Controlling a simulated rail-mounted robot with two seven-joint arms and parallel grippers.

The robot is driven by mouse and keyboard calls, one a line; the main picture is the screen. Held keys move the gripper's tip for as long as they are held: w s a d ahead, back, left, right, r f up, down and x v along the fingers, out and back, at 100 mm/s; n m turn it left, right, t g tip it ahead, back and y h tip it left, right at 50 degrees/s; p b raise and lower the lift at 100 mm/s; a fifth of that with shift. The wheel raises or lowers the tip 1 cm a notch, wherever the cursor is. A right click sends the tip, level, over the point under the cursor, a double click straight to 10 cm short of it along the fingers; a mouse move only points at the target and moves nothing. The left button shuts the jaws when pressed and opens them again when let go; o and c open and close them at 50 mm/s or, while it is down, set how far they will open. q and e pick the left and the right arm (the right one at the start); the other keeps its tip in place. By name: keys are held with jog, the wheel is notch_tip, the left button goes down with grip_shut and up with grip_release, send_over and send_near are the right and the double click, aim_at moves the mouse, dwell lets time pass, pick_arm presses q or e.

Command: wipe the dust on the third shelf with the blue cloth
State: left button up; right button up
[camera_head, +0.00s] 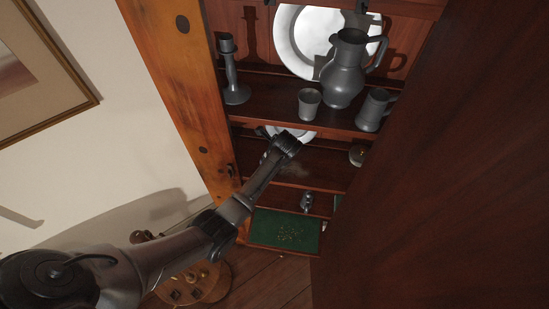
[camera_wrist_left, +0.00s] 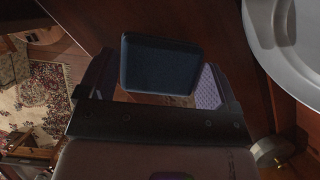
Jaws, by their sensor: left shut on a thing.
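My left arm reaches into the cabinet in the head view. Its gripper (camera_head: 286,145) is at the shelf below the one with the jug, in front of a plate. In the left wrist view the gripper (camera_wrist_left: 157,80) is shut on the blue cloth (camera_wrist_left: 160,62), a dark, flat, rounded pad between the two fingers. The cloth cannot be made out in the head view. A faint pale patch, which looks like dust (camera_head: 294,169), lies on that lower shelf (camera_head: 325,178), just beyond the arm. Whether the cloth touches the shelf cannot be told. My right gripper is not in view.
A jug (camera_head: 344,70), a cup (camera_head: 309,103), a mug (camera_head: 372,110) and a candlestick (camera_head: 232,75) stand on the shelf above. A plate (camera_wrist_left: 297,45) is close on the right in the wrist view. A round pewter piece (camera_head: 357,155) stands to the right. A green-lined drawer (camera_head: 270,228) is below.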

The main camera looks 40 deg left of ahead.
pick_arm(q)
jog(key=shift+f, duration=0.8)
